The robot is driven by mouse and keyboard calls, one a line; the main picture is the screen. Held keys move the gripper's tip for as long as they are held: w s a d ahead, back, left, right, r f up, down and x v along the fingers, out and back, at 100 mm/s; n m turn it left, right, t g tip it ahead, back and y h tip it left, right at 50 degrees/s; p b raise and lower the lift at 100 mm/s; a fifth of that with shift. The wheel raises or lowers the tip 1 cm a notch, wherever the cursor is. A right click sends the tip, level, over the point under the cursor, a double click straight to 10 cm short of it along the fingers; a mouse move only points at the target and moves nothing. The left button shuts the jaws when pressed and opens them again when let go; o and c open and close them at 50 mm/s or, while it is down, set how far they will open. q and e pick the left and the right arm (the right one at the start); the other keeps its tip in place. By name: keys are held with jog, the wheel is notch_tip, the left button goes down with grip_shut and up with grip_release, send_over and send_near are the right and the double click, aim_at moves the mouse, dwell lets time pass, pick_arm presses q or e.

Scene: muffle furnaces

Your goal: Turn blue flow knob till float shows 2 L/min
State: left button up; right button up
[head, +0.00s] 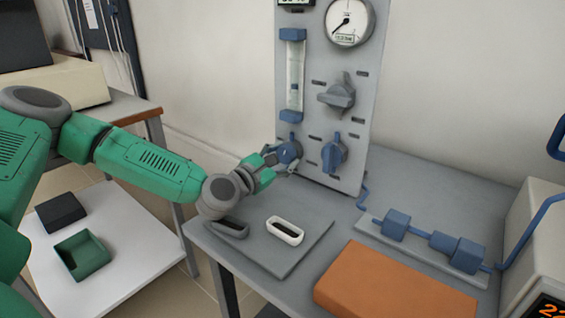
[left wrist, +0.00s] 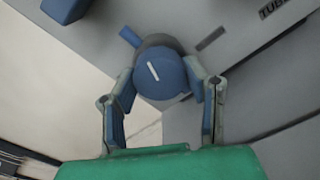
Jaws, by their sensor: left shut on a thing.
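The blue flow knob (head: 288,152) is round and sits low on the left of the grey upright panel (head: 305,80). In the left wrist view the blue knob (left wrist: 162,75) shows a white pointer line, tilted from upper left to lower right. My left gripper (head: 272,166) is shut on the knob, one finger on each side of it; it also fills the left wrist view (left wrist: 162,88). Above the knob stands the clear flow tube (head: 294,78) with blue end caps. A small dark float (head: 294,87) seems to be inside; its scale is too small to read. My right gripper is not in view.
A grey knob (head: 338,93) and a blue valve handle (head: 334,152) are right of the flow knob. A round gauge (head: 349,22) is above.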

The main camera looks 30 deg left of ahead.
pick_arm(q)
jog(key=shift+d+r, duration=0.25)
jog(key=shift+r, duration=0.1)
jog(key=o, duration=1.1)
jog(key=shift+d, duration=0.1)
jog(key=shift+o, duration=0.2)
jog(key=shift+f, duration=0.1)
jog(key=shift+s+a, duration=0.2)
jog(key=shift+s, duration=0.15)
jog(key=s, duration=1.1)
jog(key=shift+s+a, duration=0.1)
jog(key=shift+a, duration=0.15)
